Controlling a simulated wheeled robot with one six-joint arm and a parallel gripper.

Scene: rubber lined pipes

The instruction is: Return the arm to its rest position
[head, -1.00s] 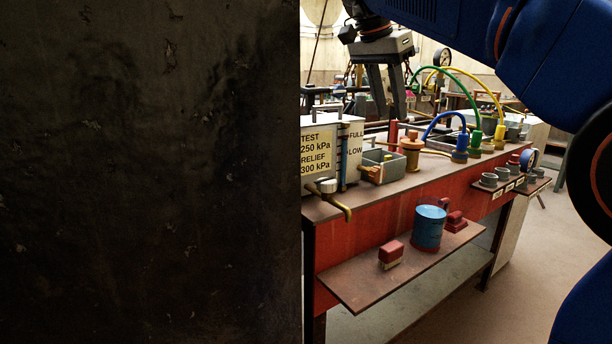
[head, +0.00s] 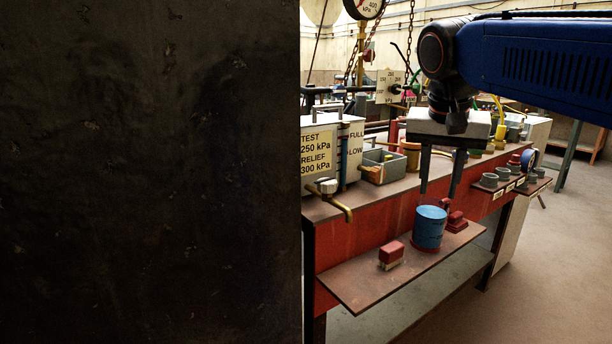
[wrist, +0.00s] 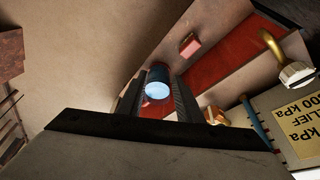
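My gripper (head: 439,193) hangs pointing down in front of the red bench, its two dark fingers spread apart with nothing between them. The blue arm reaches in from the right at the top of the head view. The blue mug (head: 429,228) stands upright on the low brown shelf (head: 365,283), below the fingertips and apart from them. In the wrist view, the mug (wrist: 158,88) shows beyond the gap between the fingers.
A red-topped block (head: 391,254) and another red block (head: 455,221) sit on the shelf. A brass tap (head: 340,205) juts from the white labelled tank (head: 319,150). A dark wall (head: 150,170) fills the left side. The floor at the right is clear.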

